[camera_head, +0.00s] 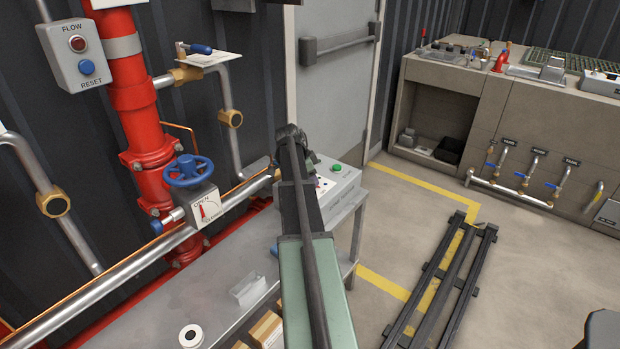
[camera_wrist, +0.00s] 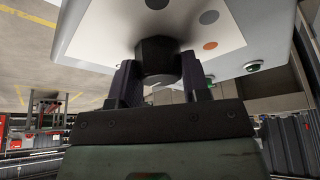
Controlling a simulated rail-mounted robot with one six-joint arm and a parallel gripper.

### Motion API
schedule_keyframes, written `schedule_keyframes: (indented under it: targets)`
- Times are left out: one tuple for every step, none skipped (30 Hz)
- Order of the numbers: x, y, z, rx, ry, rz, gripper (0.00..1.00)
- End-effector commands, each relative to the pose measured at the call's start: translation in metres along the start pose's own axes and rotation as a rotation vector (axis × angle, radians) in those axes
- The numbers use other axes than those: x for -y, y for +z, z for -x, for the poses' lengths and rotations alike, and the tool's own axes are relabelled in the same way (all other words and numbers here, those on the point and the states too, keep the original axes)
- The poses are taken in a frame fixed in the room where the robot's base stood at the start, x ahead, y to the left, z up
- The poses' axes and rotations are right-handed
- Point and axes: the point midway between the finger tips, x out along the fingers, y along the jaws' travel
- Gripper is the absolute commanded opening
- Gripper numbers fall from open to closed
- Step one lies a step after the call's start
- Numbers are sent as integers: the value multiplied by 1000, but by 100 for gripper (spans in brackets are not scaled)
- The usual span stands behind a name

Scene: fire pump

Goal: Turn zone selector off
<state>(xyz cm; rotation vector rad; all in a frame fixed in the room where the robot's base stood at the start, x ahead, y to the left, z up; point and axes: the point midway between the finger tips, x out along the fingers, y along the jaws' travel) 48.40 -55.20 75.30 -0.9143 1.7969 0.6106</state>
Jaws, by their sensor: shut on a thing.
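A white control box (camera_head: 338,186) stands at the far end of the grey metal bench, partly hidden behind my arm in the head view. It has a green button (camera_head: 337,168) on top. In the wrist view its pale panel (camera_wrist: 228,38) fills the top, with grey and orange round marks. A dark faceted knob (camera_wrist: 156,50) sticks out from that panel; I take it for the zone selector. My gripper (camera_wrist: 158,78) is shut on this knob, one finger on each side. The knob's pointer and setting cannot be read.
Left are red pipework, a blue handwheel (camera_head: 188,171) and a FLOW/RESET box (camera_head: 77,55). The bench (camera_head: 170,300) holds a white roll (camera_head: 190,336) and a small clear tray (camera_head: 249,290). A black rail (camera_head: 440,285) lies on the floor at right, before a beige console (camera_head: 540,125).

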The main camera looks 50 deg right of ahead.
Motion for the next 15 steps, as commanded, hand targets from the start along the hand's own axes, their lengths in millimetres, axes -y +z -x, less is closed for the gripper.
schedule_keyframes:
  targets:
    - [0, 0, 0, 1, 13, -26, 20]
    - [0, 0, 0, 1, 20, -43, 20]
    - [1, 0, 0, 1, 28, -65, 20]
    - [0, 0, 0, 1, 34, -80, 20]
    - [0, 0, 0, 1, 41, -94, 20]
    - [0, 0, 0, 1, 48, -111, 20]
    - [0, 0, 0, 1, 52, -123, 20]
    - [0, 0, 0, 1, 56, -132, 20]
    - [0, 0, 0, 1, 61, -145, 20]
    - [0, 0, 0, 1, 64, -153, 20]
    - [0, 0, 0, 1, 67, -159, 20]
    - [0, 0, 0, 2, 71, -167, 20]
    - [0, 0, 0, 2, 73, -173, 20]
    - [0, 0, 0, 2, 74, -176, 20]
    - [0, 0, 0, 2, 76, -180, 20]
